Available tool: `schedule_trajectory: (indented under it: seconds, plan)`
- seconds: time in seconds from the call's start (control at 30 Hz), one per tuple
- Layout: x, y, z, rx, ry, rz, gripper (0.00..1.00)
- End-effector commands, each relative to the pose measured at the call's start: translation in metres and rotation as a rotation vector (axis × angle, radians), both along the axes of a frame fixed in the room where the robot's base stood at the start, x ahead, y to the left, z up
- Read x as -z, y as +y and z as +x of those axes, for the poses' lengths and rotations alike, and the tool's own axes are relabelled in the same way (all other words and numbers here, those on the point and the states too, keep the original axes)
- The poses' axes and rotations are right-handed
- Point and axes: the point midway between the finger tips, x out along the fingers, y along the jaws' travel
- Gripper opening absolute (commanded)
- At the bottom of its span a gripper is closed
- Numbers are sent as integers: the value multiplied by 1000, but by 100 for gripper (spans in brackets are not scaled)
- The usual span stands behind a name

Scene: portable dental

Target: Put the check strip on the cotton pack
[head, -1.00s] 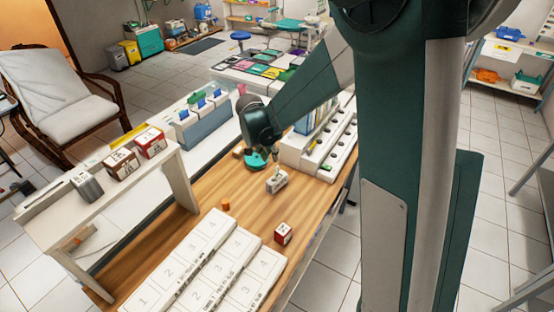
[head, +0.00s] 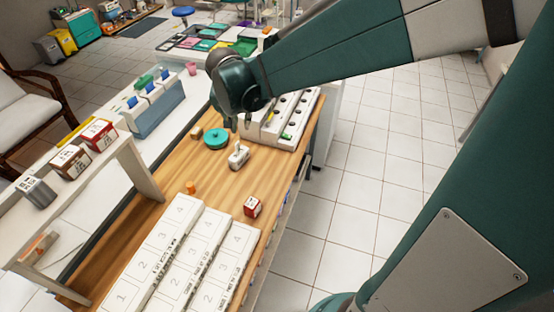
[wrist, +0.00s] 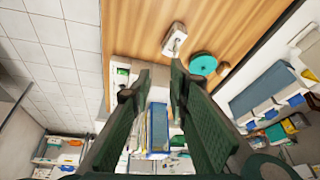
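My gripper (wrist: 158,88) is open, with its two dark green fingers apart and nothing held between them. In the head view my gripper (head: 232,122) is above the far part of the wooden table, close to a small white block (head: 238,158) with a pale upright piece on it. The block also shows in the wrist view (wrist: 174,40), beyond the fingertips and apart from them. I cannot tell whether this block and its piece are the check strip. No label readable here identifies the cotton pack.
A teal round object (head: 216,139) lies left of the block. A white rack (head: 285,125) stands to its right. A red-and-white cube (head: 252,207), an orange piece (head: 191,187) and long numbered white trays (head: 160,250) are nearer. Labelled boxes (head: 99,133) stand on the raised left shelf.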

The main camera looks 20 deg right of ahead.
Motion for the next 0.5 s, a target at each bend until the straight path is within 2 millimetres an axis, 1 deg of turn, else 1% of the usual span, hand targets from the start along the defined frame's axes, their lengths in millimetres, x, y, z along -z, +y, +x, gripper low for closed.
schedule_trajectory:
  seconds: [0.03, 0.2, 0.5]
  plan:
    - [-6, -2, -9, -15, -3, 0, 18]
    - [-23, -5, -36, -71, -17, 0, 18]
    - [-47, -11, -83, -166, -44, -8, 18]
